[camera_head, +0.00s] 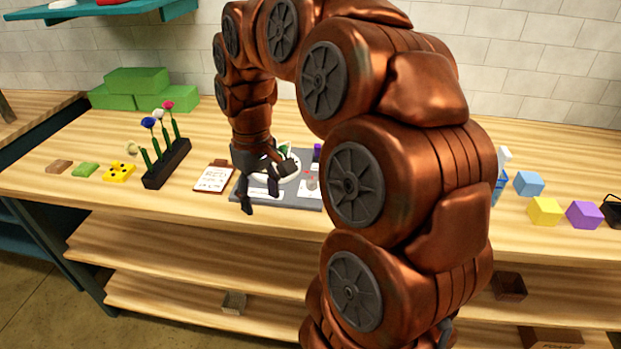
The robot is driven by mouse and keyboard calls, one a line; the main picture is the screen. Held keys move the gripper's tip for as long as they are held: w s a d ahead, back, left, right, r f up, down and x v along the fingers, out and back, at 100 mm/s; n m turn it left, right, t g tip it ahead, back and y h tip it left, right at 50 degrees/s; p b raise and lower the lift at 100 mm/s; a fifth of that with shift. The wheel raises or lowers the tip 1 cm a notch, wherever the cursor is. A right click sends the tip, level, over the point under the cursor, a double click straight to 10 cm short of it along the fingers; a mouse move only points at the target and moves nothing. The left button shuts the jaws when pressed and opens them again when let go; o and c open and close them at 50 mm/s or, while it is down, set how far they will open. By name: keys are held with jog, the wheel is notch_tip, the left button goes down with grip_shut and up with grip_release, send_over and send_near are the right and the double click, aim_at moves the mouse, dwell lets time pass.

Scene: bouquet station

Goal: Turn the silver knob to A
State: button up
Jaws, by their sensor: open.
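A grey panel (300,201) lies flat on the wooden table near the middle, with a round white dial (291,172) on it. Small red and purple parts show at the panel's right side. I cannot make out the silver knob or any letter A for certain at this size. My gripper (260,203) is open and points down over the panel's left part. Its dark fingers hide part of the panel and dial, and I cannot tell whether they touch anything.
A clipboard (214,177) lies left of the panel. A dark rack (167,165) with several flowers stands farther left, near green blocks (137,82). Yellow (545,211), purple (584,215) and blue (528,183) cubes sit at the right. My arm hides much of the table's right middle.

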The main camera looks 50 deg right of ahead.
jog(key=w+d, duration=0.3)
jog(key=d, duration=0.5)
jog(key=m, duration=0.2)
send_over(312, 180)
jog(key=shift+a+f+t+b, duration=0.15)
jog(key=shift+f+t+b, duration=0.15)
jog(key=shift+f, duration=0.45)
jog(key=shift+d+f, duration=0.1)
jog(key=shift+d, duration=0.1)
jog(key=shift+f, duration=0.25)
jog(key=shift+f+p, duration=0.85)
jog(key=shift+f, duration=2.7)
grip_shut()
